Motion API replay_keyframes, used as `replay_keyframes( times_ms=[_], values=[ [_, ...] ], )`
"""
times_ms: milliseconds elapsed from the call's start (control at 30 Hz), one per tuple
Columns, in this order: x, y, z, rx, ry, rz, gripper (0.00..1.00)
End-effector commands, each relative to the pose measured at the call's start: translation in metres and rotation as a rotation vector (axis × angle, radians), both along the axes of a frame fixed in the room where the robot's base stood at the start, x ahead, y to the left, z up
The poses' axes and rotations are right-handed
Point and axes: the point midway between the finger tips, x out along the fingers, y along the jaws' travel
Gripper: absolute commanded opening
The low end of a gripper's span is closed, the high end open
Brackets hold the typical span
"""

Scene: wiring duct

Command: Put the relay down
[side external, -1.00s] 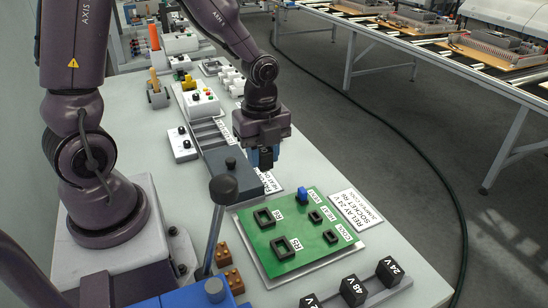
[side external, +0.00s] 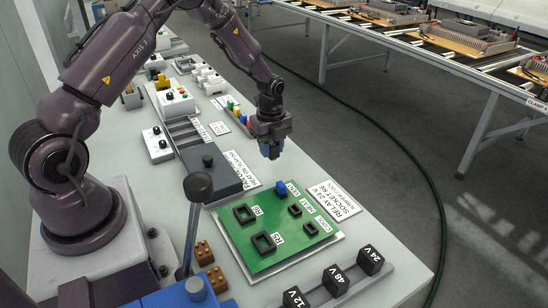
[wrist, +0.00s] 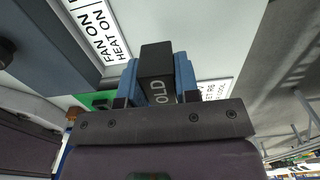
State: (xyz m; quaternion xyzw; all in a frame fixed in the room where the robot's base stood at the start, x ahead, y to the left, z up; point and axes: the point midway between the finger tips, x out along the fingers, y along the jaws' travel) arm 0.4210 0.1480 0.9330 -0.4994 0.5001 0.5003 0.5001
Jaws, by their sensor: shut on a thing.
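My gripper (side external: 270,151) hangs over the bench, behind the green circuit board and near the bench's right edge. Its blue fingers are shut on a black block-shaped relay marked OLD (wrist: 156,62), clear in the wrist view. In the side view the relay is mostly hidden between the fingers. The green board (side external: 290,236) carries black sockets, including the R6 socket (side external: 243,214) and the R5 socket (side external: 263,243). A blue jumper (side external: 281,188) stands at its far edge. Relays marked 24 V (side external: 370,260), 48 V (side external: 335,279) and 12 V (side external: 296,297) sit in a grey rack.
A printed relay and socket card (side external: 333,199) lies right of the board. A fan and heat card (side external: 238,171) lies beside a dark box with a knob (side external: 212,170). A black-knobbed lever (side external: 197,187) rises at the front left. Pale bench surface shows below the gripper.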

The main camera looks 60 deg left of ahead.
Motion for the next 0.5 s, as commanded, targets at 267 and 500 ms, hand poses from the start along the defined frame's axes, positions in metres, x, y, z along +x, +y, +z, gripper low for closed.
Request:
replay_keyframes(
  times_ms=[267,500],
  values=[
    [0.011,0.003,-0.026,-0.002,0.003,0.0,0.1],
    [0.011,0.004,-0.044,0.0,-0.001,0.0,0.1]
  ],
)
